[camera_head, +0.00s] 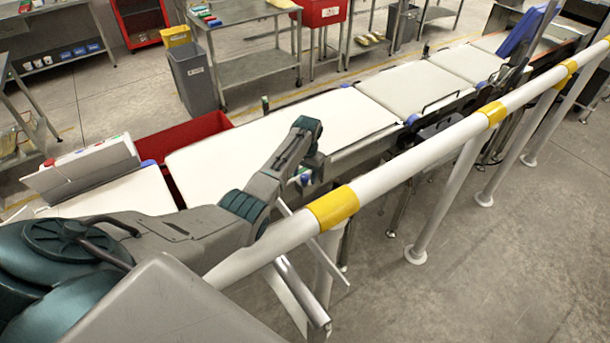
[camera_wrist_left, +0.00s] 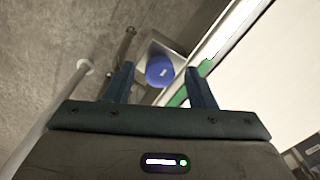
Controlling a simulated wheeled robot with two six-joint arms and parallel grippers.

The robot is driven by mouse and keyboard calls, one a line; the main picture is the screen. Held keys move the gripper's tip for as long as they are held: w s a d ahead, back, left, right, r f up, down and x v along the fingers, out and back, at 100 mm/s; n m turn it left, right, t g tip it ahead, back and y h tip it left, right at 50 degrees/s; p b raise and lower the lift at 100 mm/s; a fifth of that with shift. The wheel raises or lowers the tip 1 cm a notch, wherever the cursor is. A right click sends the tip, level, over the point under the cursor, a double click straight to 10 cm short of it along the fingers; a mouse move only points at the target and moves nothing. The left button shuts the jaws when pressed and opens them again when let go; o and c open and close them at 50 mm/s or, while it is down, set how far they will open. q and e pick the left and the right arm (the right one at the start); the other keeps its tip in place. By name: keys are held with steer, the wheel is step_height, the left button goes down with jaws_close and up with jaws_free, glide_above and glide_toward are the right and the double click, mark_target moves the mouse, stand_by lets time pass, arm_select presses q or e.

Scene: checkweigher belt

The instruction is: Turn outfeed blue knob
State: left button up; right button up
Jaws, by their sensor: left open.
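The blue knob (camera_wrist_left: 160,70) shows in the left wrist view as a round blue face with a small light mark, on a pale bracket beside the belt's edge. My left gripper (camera_wrist_left: 160,66) is open, with one dark finger on each side of the knob in the picture. I cannot tell whether the fingers touch it or how deep they reach. In the head view my left gripper (camera_head: 310,168) points down at the near side of the white belt (camera_head: 285,125). A little blue shows there, but the knob is mostly hidden. My right gripper is not in view.
A white guard rail with yellow bands (camera_head: 390,165) runs close along the near side of the belt, with my left arm reaching over it. A red bin (camera_head: 190,138) stands behind the belt. Another blue knob (camera_head: 412,120) sits farther right along the conveyor.

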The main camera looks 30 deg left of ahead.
arm_select(q)
steer(key=c, duration=0.9)
steer(key=shift+c, duration=0.3)
steer(key=shift+r, duration=0.1)
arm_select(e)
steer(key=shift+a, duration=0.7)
